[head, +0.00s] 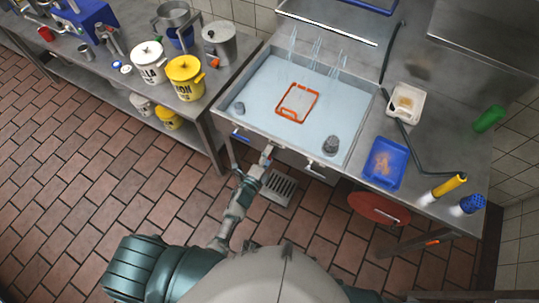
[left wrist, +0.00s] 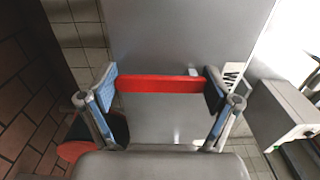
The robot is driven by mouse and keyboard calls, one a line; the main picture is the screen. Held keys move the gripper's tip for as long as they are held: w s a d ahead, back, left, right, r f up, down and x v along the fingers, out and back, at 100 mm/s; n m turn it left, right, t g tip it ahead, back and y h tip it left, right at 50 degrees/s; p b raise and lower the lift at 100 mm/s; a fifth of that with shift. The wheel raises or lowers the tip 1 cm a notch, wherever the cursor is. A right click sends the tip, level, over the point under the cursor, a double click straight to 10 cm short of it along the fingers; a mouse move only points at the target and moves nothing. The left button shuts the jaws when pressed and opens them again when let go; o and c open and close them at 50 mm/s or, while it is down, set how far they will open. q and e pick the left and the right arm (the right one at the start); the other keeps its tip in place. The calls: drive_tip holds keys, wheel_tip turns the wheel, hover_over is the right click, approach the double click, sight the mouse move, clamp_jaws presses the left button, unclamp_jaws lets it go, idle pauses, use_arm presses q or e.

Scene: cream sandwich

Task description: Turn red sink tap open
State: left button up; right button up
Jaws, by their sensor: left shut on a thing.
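My left gripper (head: 267,153) is at the front edge of the sink (head: 262,92), below its rim. In the left wrist view the two blue-padded fingers (left wrist: 160,88) stand at either end of a red bar, which looks like the red tap handle (left wrist: 158,84). The gripper is shut on this bar, which lies level across the picture in front of a grey metal panel. In the head view the red handle is hidden at the gripper. My right gripper is not in view.
A blue handle (head: 241,135) and a dark-and-white handle (head: 315,169) sit on the sink front either side of my gripper. An orange-edged board (head: 297,102) lies in the basin. A red disc (head: 379,208) is under the right counter. Floor is clear at left.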

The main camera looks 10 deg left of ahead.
use_arm(q)
drive_tip(key=shift+s+f, duration=0.15)
drive_tip(key=shift+f, duration=0.2)
drive_tip(key=o, duration=1.4)
drive_tip(key=shift+d, duration=0.1)
drive_tip(key=shift+r, duration=0.1)
drive_tip(key=v, duration=1.2)
